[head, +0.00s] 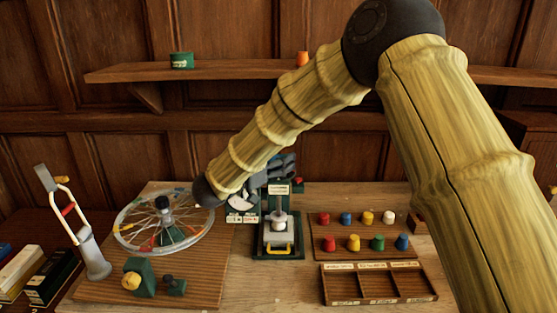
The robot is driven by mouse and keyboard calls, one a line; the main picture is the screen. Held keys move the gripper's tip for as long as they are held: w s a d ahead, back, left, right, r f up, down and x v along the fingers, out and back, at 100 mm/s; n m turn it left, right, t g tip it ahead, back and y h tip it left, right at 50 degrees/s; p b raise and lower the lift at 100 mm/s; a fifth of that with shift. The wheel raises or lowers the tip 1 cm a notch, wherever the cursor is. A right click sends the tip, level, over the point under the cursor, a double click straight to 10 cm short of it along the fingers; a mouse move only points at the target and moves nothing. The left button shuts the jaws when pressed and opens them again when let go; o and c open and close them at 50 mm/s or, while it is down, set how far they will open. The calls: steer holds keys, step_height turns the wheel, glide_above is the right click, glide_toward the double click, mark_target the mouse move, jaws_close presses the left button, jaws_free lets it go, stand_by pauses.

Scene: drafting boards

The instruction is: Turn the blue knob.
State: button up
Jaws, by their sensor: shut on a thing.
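My arm comes in from the upper right and slopes down to a dark joint over the right rim of the wheel. My gripper (283,166) shows as small dark grey parts beside the labelled device at the back of the table, mostly hidden behind my forearm. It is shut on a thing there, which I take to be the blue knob. The knob itself and the fingertips cannot be made out. A pale round part (242,200) and white labels (241,218) show just below the forearm.
A spoked wheel (128,222) lies flat at the left, close to my arm. A green-based stand (278,238) is in the middle. A board (365,229) with several coloured pegs and an empty wooden tray (378,284) are on the right. A lever post (94,256) stands far left.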

steer(key=o, duration=1)
steer(key=shift+o, duration=0.2)
steer(key=v, duration=1.2)
steer(key=shift+a, duration=0.1)
